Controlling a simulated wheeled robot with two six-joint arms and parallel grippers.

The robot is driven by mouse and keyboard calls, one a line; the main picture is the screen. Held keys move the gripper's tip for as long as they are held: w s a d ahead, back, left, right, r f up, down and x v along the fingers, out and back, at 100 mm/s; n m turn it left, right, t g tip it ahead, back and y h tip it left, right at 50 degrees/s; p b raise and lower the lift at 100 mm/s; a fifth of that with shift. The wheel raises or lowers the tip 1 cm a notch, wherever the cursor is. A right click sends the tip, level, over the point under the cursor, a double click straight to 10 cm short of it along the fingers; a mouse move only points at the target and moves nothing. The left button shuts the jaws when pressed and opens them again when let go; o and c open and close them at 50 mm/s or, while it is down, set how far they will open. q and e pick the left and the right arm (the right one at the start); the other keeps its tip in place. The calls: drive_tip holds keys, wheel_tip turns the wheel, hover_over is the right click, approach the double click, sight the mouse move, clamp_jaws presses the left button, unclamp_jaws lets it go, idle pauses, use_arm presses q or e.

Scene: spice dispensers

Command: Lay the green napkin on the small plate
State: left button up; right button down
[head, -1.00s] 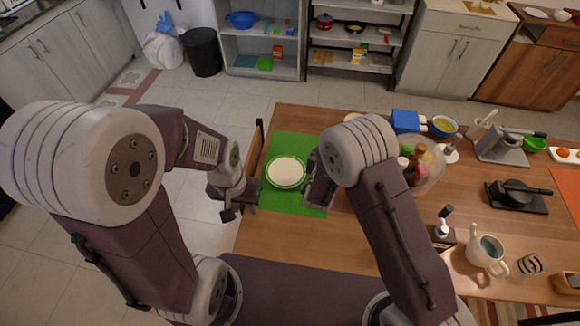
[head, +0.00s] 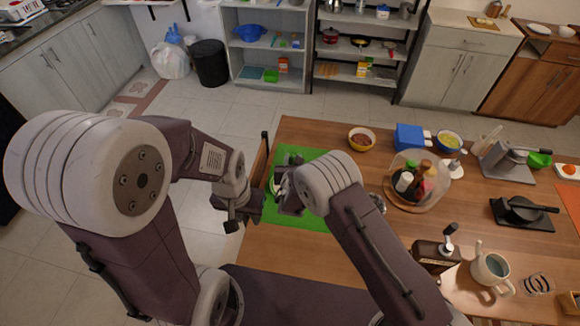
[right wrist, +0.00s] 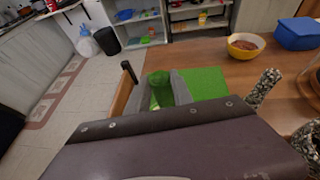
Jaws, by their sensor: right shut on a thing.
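The green mat (head: 315,217) lies on the table's left end. The small pale plate (head: 277,181) with a green rim sits on it, and only a sliver shows at the left of my right gripper (head: 285,190). In the right wrist view my right gripper (right wrist: 158,92) is shut on a bright green bunched thing, which looks like the green napkin (right wrist: 159,80). It is held over the mat near the plate; I cannot tell whether it touches the plate. My left gripper (head: 233,218) hangs left of the table edge, and its jaws are unclear.
A yellow bowl (head: 361,138) and a blue box (head: 409,136) are at the back.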

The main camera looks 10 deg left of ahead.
drive_tip(key=shift+a+f+p, duration=0.1)
drive_tip(key=shift+a+f, duration=0.1)
drive_tip(key=shift+f, duration=0.6)
drive_tip(key=shift+a+f+p, duration=0.15)
drive_tip(key=shift+f, duration=0.65)
drive_tip(key=shift+a+f+p, duration=0.1)
drive_tip(key=shift+a+f, duration=0.1)
drive_tip(key=shift+f, duration=0.6)
drive_tip(key=shift+s, duration=0.1)
drive_tip(key=shift+f, duration=0.2)
drive_tip(key=c, duration=1.1)
unclamp_jaws()
drive_tip(key=shift+r, duration=0.15)
drive_tip(key=v, duration=1.2)
drive_tip(key=shift+r+b, duration=0.1)
drive_tip(key=shift+b, duration=0.3)
